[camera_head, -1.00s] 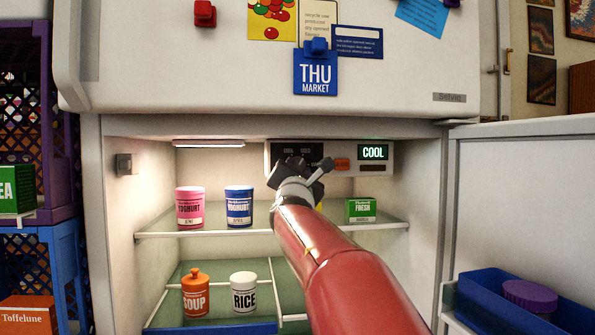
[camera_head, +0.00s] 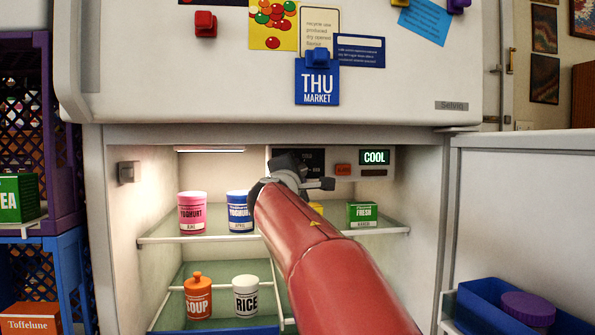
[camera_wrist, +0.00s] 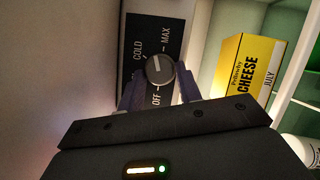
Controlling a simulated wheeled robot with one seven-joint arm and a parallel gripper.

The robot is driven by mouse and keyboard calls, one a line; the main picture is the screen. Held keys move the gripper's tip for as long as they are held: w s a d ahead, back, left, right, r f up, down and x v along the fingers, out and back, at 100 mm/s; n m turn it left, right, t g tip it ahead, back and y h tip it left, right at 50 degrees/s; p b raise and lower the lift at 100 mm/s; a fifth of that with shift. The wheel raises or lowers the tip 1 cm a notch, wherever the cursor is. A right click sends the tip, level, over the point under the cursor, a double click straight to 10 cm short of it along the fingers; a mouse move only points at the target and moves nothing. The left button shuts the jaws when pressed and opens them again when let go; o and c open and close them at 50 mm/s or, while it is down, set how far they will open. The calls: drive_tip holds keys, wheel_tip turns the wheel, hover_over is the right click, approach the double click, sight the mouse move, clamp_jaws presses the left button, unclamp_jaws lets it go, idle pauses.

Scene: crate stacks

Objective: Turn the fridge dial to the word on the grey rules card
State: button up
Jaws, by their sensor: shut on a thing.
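The dial (camera_wrist: 160,69) is a round grey knob with a pale pointer mark, on a black panel lettered OFF, COLD and MAX in the wrist view. My gripper (camera_wrist: 157,88) is shut on it, one finger on each side. In the head view my gripper (camera_head: 293,172) is at the control panel under the fridge's top and hides the dial. A green-lit display (camera_head: 374,157) beside it reads COOL. I cannot make out a grey rules card; a cream card (camera_head: 320,27) with small text and a blue THU MARKET card (camera_head: 317,86) hang on the upper door.
The glass shelf (camera_head: 180,238) below holds yoghurt pots (camera_head: 193,213) and a green box (camera_head: 362,213). A yellow cheese box (camera_wrist: 247,68) stands close to my gripper. The open fridge door (camera_head: 520,210) is at right, crates (camera_head: 62,190) at left.

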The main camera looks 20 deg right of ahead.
drive_tip(key=shift+r+m+g+y+p, duration=0.1)
drive_tip(key=shift+m+g+y+p, duration=0.2)
drive_tip(key=shift+m, duration=0.65)
drive_tip(key=shift+r+m+g+y+p, duration=0.1)
drive_tip(key=shift+m+g+p, duration=0.3)
drive_tip(key=shift+m, duration=0.55)
drive_tip(key=o, duration=1)
drive_tip(key=b+v, duration=0.2)
drive_tip(key=v, duration=0.6)
drive_tip(key=shift+w, duration=0.1)
